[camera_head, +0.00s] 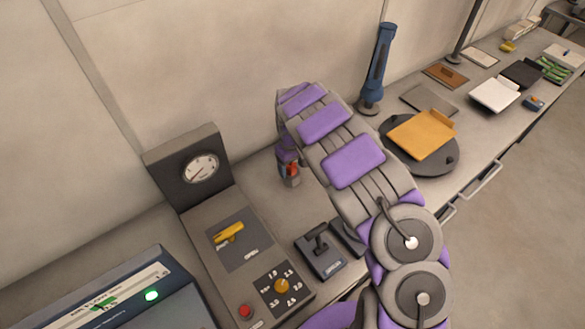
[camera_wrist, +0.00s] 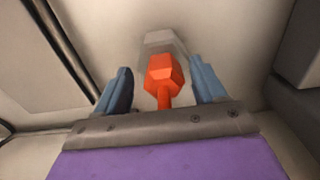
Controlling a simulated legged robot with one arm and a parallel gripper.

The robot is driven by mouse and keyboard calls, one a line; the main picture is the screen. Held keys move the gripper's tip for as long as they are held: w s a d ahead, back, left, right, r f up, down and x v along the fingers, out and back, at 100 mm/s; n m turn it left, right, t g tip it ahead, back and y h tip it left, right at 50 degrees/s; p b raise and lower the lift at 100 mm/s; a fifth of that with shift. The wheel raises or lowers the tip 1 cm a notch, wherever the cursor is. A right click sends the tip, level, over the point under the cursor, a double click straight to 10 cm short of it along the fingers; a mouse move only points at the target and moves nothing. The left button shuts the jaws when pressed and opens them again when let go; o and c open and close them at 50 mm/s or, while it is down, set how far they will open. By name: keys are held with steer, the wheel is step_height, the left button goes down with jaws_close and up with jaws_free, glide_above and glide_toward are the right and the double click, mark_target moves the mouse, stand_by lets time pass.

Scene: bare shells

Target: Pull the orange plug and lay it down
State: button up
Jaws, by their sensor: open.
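The orange plug (camera_wrist: 163,75) stands between the two blue fingers of my gripper (camera_wrist: 160,72) in the wrist view. A gap shows on each side, so the fingers are open around it and not touching it. A pale grey block (camera_wrist: 165,42) shows directly beyond the plug; I cannot tell how the two are joined. In the head view a small orange-red piece (camera_head: 292,168), likely the plug, shows just below the end of my arm, near the wall. My arm hides much of the area around it.
A grey console with a gauge (camera_head: 201,168), yellow handle (camera_head: 229,232), dial (camera_head: 281,286) and red button (camera_head: 245,311) stands left. A black lever box (camera_head: 320,252) is nearby. Right are a blue cylinder (camera_head: 376,70) and a round dark plate (camera_head: 440,163) bearing an orange folder (camera_head: 421,135).

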mark_target(290, 165)
steer(key=shift+a, duration=0.45)
steer(key=shift+d, duration=0.25)
steer(key=shift+c, duration=0.6)
steer(key=shift+a, duration=0.1)
jaws_close()
steer(key=shift+r+p, duration=0.2)
steer(key=shift+p, duration=0.1)
steer(key=shift+s+r+p, duration=0.1)
steer(key=shift+r+p, duration=0.8)
steer(key=shift+r, duration=1.9)
